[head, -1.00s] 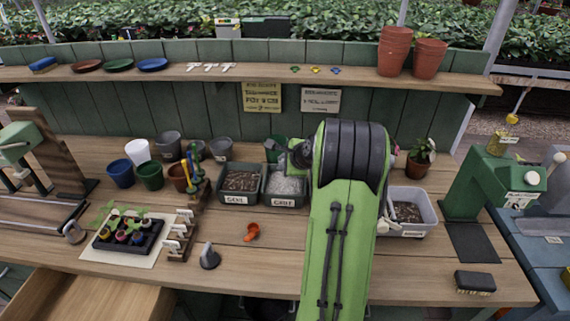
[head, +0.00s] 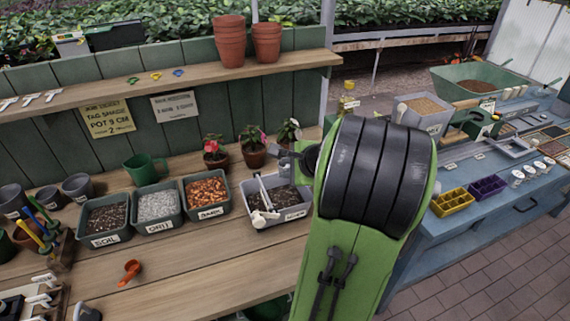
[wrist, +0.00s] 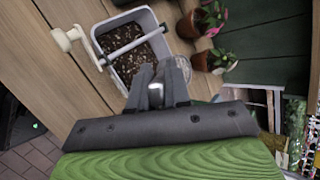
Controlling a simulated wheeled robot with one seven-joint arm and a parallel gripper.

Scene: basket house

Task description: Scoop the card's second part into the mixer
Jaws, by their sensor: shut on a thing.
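The mixer (head: 248,188) is a grey tub of dark mix with a rod across it and a pale crank knob (head: 262,219) at its front. In the wrist view the mixer (wrist: 96,36) lies just beyond my gripper (wrist: 160,75). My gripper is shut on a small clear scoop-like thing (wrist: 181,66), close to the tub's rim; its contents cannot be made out. In the head view my arm hides the fingers. Labelled tubs of soil (head: 104,240), grit (head: 158,225) and bark (head: 211,213) stand in a row to the left. Two cards (head: 107,118) (head: 174,106) hang behind.
An orange scoop (head: 130,272) lies on the bench front. Potted plants (head: 254,158) stand behind the mixer, and a green jug (head: 145,168) behind the tubs. A blue bench (head: 450,222) with trays is at right.

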